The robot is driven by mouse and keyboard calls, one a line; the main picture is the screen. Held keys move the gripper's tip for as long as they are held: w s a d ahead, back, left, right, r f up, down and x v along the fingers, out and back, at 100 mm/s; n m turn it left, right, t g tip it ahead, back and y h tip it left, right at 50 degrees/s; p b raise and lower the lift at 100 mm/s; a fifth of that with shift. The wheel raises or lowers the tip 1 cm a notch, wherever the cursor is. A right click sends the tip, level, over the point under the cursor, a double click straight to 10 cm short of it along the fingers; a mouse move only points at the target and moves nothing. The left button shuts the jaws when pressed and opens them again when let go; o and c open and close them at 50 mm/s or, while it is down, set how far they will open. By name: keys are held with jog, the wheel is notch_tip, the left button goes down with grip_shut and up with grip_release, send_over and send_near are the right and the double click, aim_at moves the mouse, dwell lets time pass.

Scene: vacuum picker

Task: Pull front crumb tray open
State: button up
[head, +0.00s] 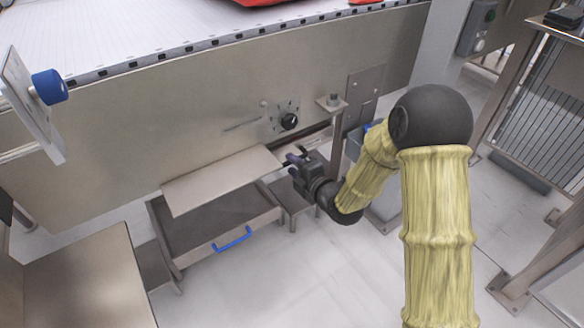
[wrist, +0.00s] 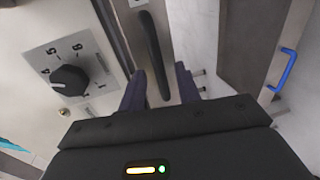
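The crumb tray (head: 215,222) is a shallow metal drawer low under the machine's front panel, with a blue handle (head: 232,238) on its front. Its interior shows, partly covered by a sloping metal plate (head: 222,178). A blue handle (wrist: 283,72) also shows at the right of the wrist view. My gripper (head: 295,162) is up and to the right of the tray, near the panel and apart from the blue handle. In the wrist view my gripper (wrist: 159,88) has its two dark fingers apart. A long dark bar (wrist: 151,50) shows between them; contact cannot be told.
A dial with a black knob (head: 289,121) sits on the panel above my gripper, and shows in the wrist view (wrist: 70,80). A small post (head: 334,103) stands nearby. A metal box (head: 90,280) is at lower left. The floor (head: 290,275) before the tray is clear.

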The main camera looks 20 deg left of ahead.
jog(key=shift+w+a+f, duration=0.15)
jog(key=shift+w+a, duration=0.25)
jog(key=shift+a, duration=0.1)
grip_shut()
jog(key=shift+d, duration=0.1)
